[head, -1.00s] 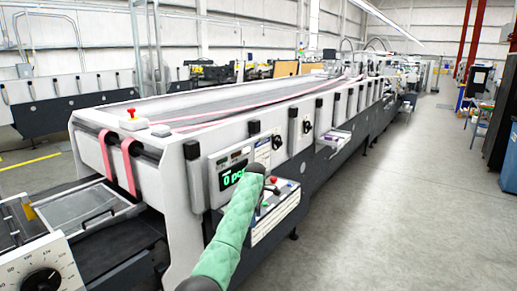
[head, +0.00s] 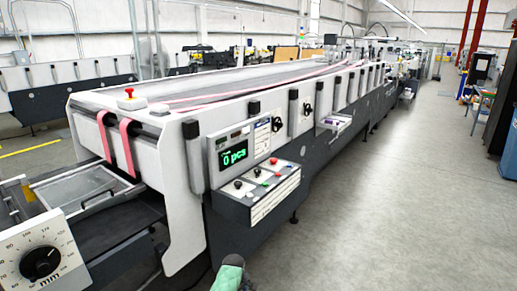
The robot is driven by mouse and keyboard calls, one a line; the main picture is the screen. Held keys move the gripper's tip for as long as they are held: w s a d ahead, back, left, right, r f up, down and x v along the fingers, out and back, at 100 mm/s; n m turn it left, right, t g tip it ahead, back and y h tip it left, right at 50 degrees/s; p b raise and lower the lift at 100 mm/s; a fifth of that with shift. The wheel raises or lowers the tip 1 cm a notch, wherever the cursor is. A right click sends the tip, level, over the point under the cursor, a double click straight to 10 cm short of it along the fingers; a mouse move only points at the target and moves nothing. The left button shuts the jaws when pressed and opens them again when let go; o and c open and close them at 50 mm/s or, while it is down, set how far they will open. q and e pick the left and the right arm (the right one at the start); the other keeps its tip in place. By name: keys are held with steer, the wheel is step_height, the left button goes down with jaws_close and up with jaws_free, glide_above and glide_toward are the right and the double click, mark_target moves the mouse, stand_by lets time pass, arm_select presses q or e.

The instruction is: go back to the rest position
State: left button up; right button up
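The folder gluer (head: 185,215) runs from the front left to the back of the hall. Its counter display (head: 234,155) shows a green "0 pcs". Below the display is a control box (head: 262,190) with a black knob and small coloured buttons, now uncovered. A piece of my green-padded arm (head: 229,274) shows at the bottom edge, below and apart from the control box. Neither of my grippers is in view.
A red emergency button (head: 129,92) sits on top of the machine's near end. A dial panel marked mm (head: 42,258) stands at the front left. The grey floor (head: 400,200) to the right is clear. A dark cabinet (head: 500,100) stands at the right edge.

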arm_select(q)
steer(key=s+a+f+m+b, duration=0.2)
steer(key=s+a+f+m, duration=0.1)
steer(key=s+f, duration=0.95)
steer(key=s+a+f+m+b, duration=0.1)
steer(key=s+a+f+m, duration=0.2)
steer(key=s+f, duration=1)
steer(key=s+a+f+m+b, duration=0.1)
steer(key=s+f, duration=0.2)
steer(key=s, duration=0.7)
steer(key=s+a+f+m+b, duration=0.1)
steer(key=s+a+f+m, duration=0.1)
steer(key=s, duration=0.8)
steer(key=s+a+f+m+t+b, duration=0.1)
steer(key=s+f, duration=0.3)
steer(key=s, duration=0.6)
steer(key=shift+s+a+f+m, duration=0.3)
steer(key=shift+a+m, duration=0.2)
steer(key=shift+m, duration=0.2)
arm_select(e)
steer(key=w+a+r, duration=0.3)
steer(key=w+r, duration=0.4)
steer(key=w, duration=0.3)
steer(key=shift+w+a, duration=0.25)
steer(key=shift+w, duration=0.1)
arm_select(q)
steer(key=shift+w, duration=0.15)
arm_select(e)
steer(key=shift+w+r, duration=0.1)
